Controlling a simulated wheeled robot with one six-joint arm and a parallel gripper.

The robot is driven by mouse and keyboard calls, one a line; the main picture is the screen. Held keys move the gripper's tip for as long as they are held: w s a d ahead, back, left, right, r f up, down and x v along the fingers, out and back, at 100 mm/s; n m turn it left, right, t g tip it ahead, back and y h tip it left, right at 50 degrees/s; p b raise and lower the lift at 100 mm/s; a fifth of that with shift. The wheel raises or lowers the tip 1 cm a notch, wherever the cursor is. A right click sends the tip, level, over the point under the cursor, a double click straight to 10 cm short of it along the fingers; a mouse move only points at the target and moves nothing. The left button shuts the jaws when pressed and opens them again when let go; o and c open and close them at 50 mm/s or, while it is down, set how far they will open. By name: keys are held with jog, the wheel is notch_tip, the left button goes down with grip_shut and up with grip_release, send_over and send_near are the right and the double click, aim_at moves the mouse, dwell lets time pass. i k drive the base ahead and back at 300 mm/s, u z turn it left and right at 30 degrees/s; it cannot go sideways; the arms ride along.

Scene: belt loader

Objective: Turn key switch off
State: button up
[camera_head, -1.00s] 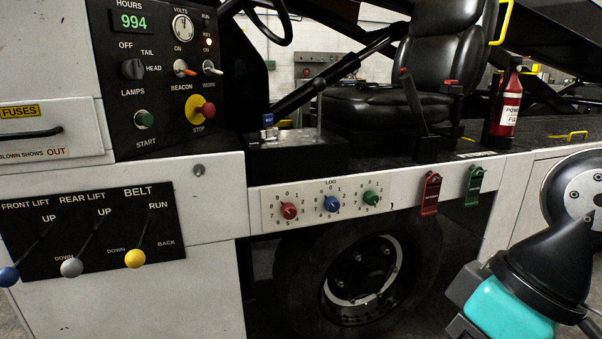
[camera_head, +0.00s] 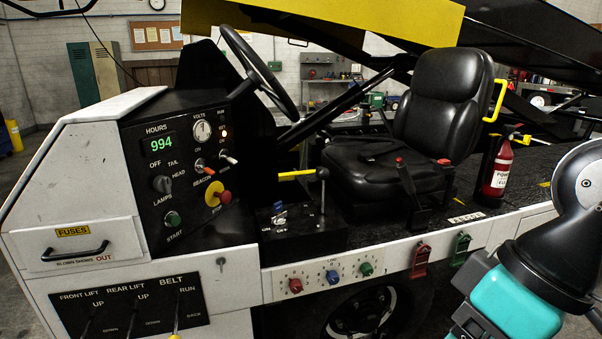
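The black control panel (camera_head: 187,172) stands at the left of the cab. A small metal key or lock fitting (camera_head: 221,264) sits on the white body below the panel. I cannot tell for sure which fitting is the key switch, nor its setting. My arm reaches in from the right with a teal section, well away from the panel. The fingertips of my gripper are not visible.
A steering wheel (camera_head: 260,72) and black seat (camera_head: 436,110) are behind the panel. The red-and-yellow stop button (camera_head: 217,194), green start button (camera_head: 172,219) and toggles are close together. Coloured dials (camera_head: 331,278) and red (camera_head: 420,260) and green (camera_head: 460,249) tags line the sill.

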aim_at(280, 219)
jog(key=u, duration=0.55)
jog(key=k, duration=0.65)
jog(key=u, duration=1)
jog(key=i, duration=1.3)
jog(key=z, duration=0.95)
jog(key=i, duration=0.55)
jog(key=z, duration=0.6)
